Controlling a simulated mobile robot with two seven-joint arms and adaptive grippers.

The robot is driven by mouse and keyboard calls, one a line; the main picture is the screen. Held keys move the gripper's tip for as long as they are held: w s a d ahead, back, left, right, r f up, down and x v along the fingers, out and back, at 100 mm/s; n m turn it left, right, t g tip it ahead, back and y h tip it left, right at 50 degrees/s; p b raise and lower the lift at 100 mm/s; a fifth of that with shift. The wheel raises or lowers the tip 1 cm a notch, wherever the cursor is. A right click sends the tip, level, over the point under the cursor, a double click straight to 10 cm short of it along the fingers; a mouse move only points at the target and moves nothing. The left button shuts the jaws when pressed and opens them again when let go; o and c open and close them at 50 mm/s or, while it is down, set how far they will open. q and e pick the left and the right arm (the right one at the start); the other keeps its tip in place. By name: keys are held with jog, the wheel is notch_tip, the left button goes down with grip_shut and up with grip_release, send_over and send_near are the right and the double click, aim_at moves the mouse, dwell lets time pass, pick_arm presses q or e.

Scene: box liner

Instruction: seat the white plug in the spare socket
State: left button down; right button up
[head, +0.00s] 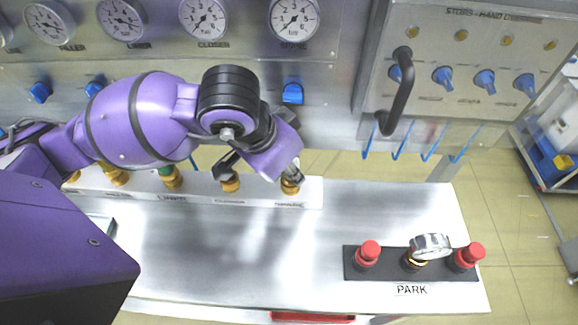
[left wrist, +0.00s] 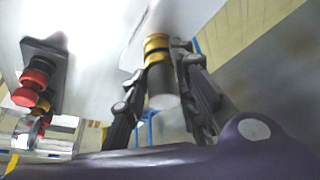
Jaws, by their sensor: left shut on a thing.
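My left gripper (head: 292,173) is at the rightmost brass socket (head: 290,187) of the pale strip in the head view. In the left wrist view its two fingers (left wrist: 165,58) stand on either side of a cylinder with a pale, whitish end, which I take for the white plug (left wrist: 163,101). Brass rings (left wrist: 156,45) sit at the cylinder's far end, against the strip. The gripper is shut on the plug. Whether the plug is fully down in the socket cannot be told. My right gripper is not in view.
A black handle (head: 399,92) and blue hooks (head: 400,149) hang behind. The bench middle (head: 250,250) is clear.

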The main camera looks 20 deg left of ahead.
pick_arm(q)
jog(key=shift+f, duration=0.15)
jog(key=c, duration=1.4)
grip_release()
jog(key=shift+o, duration=0.2)
notch_tip(320, 180, up, 10)
jog(key=shift+r, duration=0.1)
